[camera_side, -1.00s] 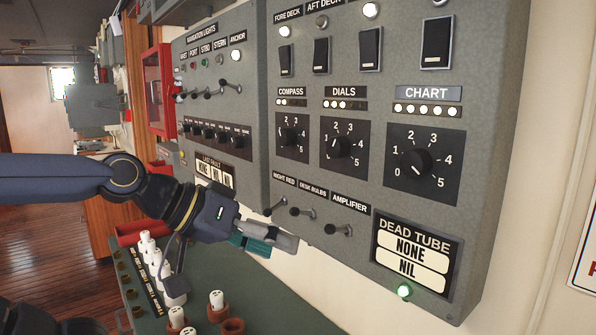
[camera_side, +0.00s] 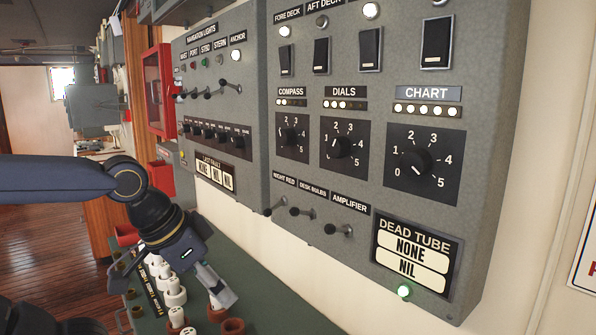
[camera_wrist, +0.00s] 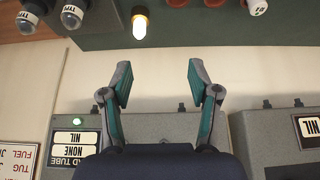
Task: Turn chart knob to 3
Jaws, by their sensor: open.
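The chart knob (camera_side: 415,162) is a black dial on the grey panel, under the CHART label (camera_side: 428,93). Its small mark sits low on the dial, and its exact setting is hard to read. The row of lamps (camera_side: 427,110) above it is lit all along. My gripper (camera_side: 222,290) is well below and left of the knob, low over the green desk by the white tubes. In the wrist view my gripper (camera_wrist: 159,82) is open, with nothing between its teal-padded fingers. The knob is not visible in that view.
The green desk (camera_side: 265,318) holds white tubes (camera_side: 175,293) and brown sockets (camera_side: 232,327). Small switches (camera_side: 338,230) stick out along the panel's lower part. A DEAD TUBE display (camera_side: 411,255) reads NONE, NIL. The space before the chart knob is clear.

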